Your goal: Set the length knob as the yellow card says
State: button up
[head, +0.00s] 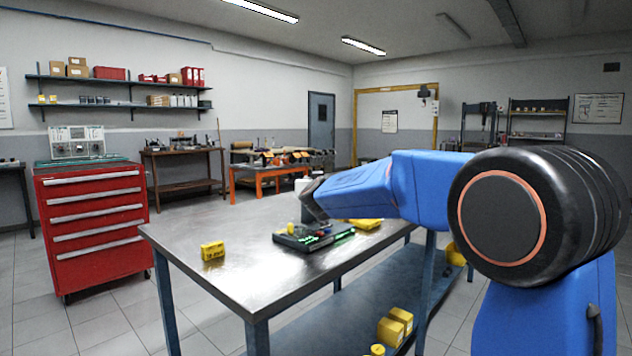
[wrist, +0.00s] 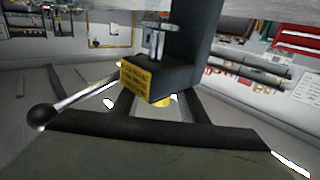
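A small yellow card or block (head: 212,250) with dark print stands at the left of the metal table; its print is too small to read. A dark device (head: 308,240) with green lit parts lies at the table's middle, with a small yellow part (head: 291,229) and a reddish part on top. I cannot tell which part is the length knob. My gripper (head: 316,212) is over this device, seen from behind; its fingertips are not clear. The wrist view shows a dark block with a yellow printed label (wrist: 136,79), not legible, and a ball-ended lever (wrist: 62,106).
The metal table (head: 185,238) has free room at its left and front. A yellow item (head: 365,224) lies behind my arm. Yellow boxes (head: 395,325) sit on the lower shelf. A red drawer cabinet (head: 95,225) stands at left, an orange bench (head: 270,172) behind.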

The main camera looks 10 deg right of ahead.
jog(key=shift+w+d, duration=0.1)
jog(key=shift+w, duration=0.4)
grip_shut()
